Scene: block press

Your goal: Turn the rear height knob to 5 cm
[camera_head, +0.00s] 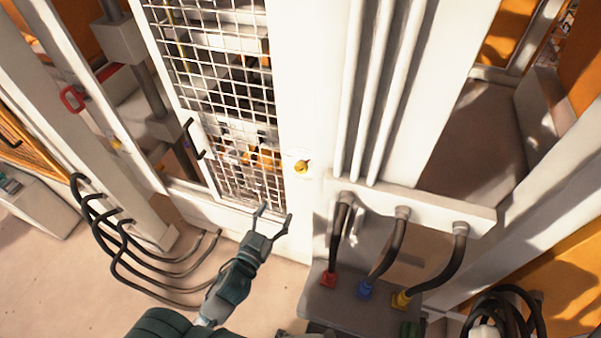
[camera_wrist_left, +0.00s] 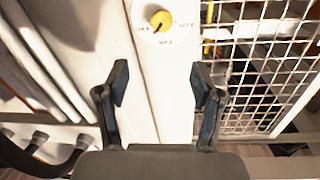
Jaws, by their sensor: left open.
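A yellow knob (camera_head: 302,166) sits on a white panel to the right of the wire mesh door in the head view. In the left wrist view the yellow knob (camera_wrist_left: 161,21) sits on a round white dial plate with small printed marks, too small to read surely. My left gripper (camera_head: 273,217) is open and empty, below and left of the knob in the head view. In the left wrist view its fingers (camera_wrist_left: 158,82) stand apart, with the knob beyond them near the top edge. The right gripper is not in view.
A mesh door (camera_head: 225,90) with a black handle (camera_head: 194,139) is left of the knob. White pipes (camera_head: 376,95) run down on the right. Dark hoses lead to red (camera_head: 328,280), blue (camera_head: 365,289) and yellow (camera_head: 401,300) connectors on a grey box. Black cables loop at lower left.

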